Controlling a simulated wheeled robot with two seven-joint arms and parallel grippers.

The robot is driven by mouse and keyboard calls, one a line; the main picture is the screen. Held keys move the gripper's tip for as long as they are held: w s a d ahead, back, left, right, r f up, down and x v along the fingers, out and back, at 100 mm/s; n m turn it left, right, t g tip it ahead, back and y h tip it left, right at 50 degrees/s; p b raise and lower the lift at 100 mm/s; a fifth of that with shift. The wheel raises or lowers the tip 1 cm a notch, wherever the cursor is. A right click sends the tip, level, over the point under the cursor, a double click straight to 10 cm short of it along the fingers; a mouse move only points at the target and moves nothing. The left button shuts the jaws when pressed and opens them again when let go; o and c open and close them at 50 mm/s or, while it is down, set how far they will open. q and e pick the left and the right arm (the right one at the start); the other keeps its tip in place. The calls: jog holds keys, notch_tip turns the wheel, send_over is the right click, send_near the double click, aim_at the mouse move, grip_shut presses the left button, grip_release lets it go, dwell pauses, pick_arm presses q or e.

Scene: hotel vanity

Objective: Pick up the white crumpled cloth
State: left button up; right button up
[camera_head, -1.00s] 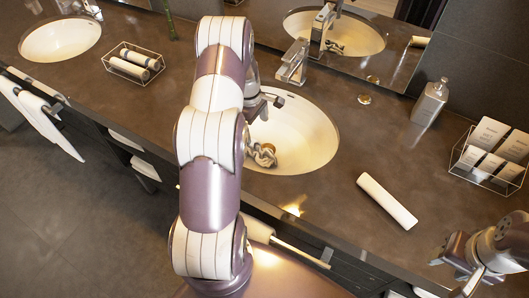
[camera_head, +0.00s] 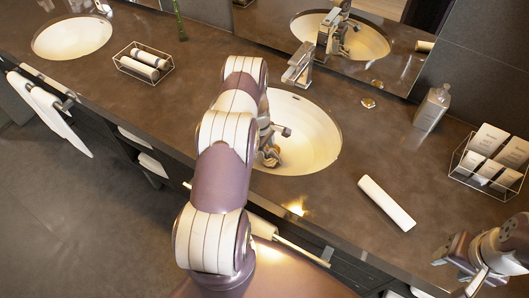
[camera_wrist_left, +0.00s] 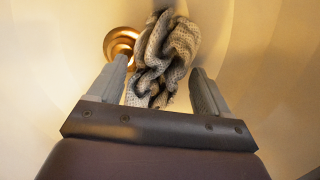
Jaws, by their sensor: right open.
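The crumpled cloth (camera_head: 270,157) lies in the basin of the near sink (camera_head: 312,140). In the left wrist view the cloth (camera_wrist_left: 165,55) looks greyish white with a fine dark pattern, bunched in folds beside a copper-coloured drain. My left gripper (camera_wrist_left: 160,68) is open, its two fingers apart on either side of the cloth's lower part. In the head view my left arm hides much of this gripper. My right gripper (camera_head: 455,270) is open and empty at the lower right, near the counter's front edge.
A rolled white towel (camera_head: 386,203) lies on the counter right of the sink. A faucet (camera_head: 298,66) stands behind the basin. A soap bottle (camera_head: 432,108) and a wire rack of white packets (camera_head: 488,160) stand at the right. A wire basket (camera_head: 143,64) sits left.

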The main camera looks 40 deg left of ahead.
pick_arm(q)
jog(key=c, duration=0.7)
jog(key=shift+o, duration=0.2)
